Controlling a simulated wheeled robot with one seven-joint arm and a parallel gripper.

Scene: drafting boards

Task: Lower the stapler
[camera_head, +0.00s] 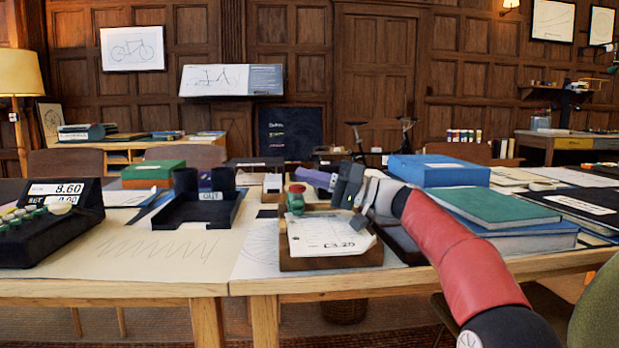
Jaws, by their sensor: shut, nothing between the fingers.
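A purple, elongated object (316,178), which may be the stapler, is at the middle of the table, tilted and high at its left end. Its lower part is hidden, and I cannot tell its base. My gripper (341,187) is dark grey and shut, with nothing held. It comes in from the right and sits right beside the purple object's right end. I cannot tell if they touch. A small green and red object (295,200) stands just in front and to the left.
A wooden tray (331,263) with a paper marked £3.20 lies in front, below my gripper. A black tray (195,213) stands left of it. A blue box (438,171) and a green book (492,208) lie to the right.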

